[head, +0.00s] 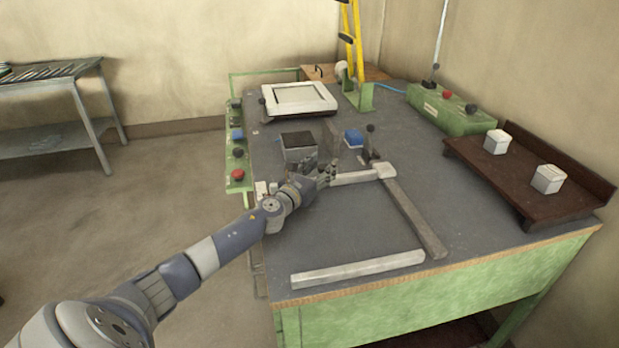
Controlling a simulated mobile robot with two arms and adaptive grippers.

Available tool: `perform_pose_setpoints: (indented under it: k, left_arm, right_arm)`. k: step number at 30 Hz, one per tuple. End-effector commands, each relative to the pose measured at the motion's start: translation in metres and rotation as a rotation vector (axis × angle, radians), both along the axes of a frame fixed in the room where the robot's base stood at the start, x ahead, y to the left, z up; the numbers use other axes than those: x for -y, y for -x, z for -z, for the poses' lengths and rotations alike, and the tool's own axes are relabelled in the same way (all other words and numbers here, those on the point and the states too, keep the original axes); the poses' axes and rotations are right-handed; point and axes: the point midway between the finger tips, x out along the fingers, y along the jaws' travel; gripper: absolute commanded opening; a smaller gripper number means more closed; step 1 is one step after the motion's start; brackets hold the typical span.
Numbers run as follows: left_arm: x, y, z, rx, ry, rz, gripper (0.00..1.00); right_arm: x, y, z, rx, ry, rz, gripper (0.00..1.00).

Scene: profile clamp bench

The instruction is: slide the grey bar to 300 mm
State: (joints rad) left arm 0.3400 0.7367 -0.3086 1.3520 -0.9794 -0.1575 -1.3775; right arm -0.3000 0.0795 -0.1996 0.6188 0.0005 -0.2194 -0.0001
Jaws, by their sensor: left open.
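Two pale grey bars lie on the dark bench top (330,235). The far bar (352,179) has its right end at a pale block (386,170). The near bar (357,268) lies along the front edge. A darker grey-brown rail (415,218) runs between their right ends. My left gripper (326,174) is open at the left end of the far bar; I cannot tell whether it touches it. A 300 mm mark is not readable from here. My right gripper is not in view.
A dark-topped box (298,146) and a blue-topped piece (354,138) stand just behind my left gripper. A white framed panel (298,100) is at the back. A brown shelf (527,180) with two white blocks stands at right. The bench between the bars is clear.

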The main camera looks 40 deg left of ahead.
Motion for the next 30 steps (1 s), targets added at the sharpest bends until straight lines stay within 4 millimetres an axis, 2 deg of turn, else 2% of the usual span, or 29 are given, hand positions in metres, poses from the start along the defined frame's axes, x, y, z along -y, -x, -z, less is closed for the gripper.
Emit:
perform_pose_setpoints:
  k: [18, 24, 30]
  left_arm:
    - [0.006, 0.088, 0.002, -0.004, -0.002, 0.0, 0.46]
    - [0.006, 0.106, 0.002, -0.004, 0.0, -0.002, 0.46]
    - [0.007, 0.112, 0.001, -0.002, 0.0, -0.002, 0.46]
  right_arm:
    - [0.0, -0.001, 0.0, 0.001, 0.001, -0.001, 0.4]
    - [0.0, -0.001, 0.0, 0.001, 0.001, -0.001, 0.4]
    - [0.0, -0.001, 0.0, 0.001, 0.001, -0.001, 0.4]
